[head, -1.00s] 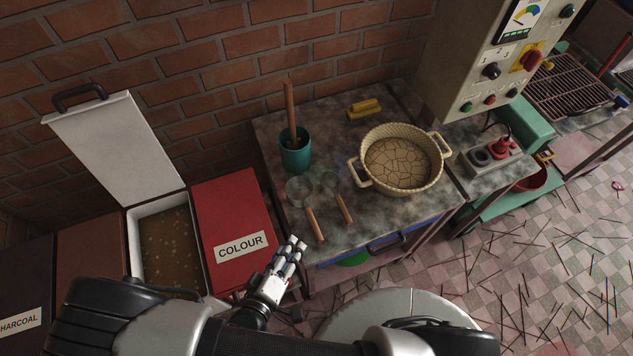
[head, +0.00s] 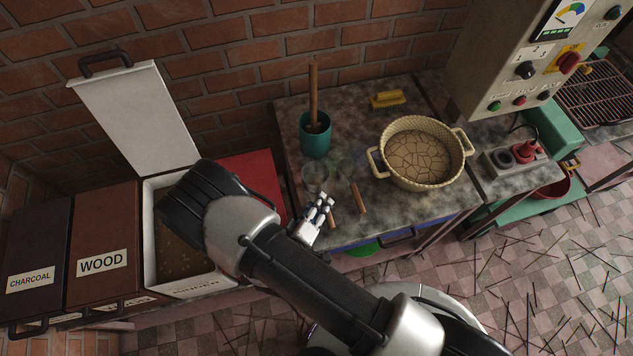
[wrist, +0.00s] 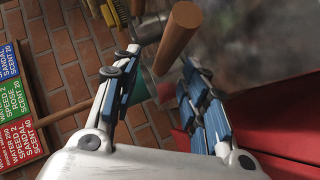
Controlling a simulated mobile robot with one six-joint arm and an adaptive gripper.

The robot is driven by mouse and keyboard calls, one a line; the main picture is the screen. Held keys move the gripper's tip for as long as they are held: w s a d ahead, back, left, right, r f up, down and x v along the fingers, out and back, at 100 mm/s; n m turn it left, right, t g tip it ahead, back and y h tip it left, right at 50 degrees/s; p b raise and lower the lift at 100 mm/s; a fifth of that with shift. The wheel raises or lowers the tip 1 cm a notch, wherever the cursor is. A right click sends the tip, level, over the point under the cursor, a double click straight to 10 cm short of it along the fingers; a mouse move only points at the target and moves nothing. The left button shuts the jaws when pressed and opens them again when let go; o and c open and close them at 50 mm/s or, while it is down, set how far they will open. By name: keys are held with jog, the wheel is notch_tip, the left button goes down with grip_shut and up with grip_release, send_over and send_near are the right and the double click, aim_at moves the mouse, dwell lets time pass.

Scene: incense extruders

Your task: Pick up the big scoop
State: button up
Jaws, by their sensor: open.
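Two scoops with wooden handles lie side by side on the stained worktable in the head view, the left scoop (head: 314,177) and the right scoop (head: 358,196). Their pale, see-through-looking bowls point toward the back; I cannot tell surely which is bigger. My gripper (head: 322,202) is at the table's front left, over the left scoop's handle, partly hiding it. The gripper holds nothing.
A teal cup (head: 315,140) with a wooden stick stands behind the scoops. A cream basket (head: 422,182) stands to their right, with a yellow object (head: 388,99) behind. The red bin (head: 255,172) is left of the table, beside an open white bin (head: 150,215). A brick wall closes the back.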

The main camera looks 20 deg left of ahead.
jog(key=x, duration=0.4)
jog(key=shift+w+a+f, duration=0.1)
jog(key=shift+w, duration=0.15)
grip_shut()
dwell(0.4)
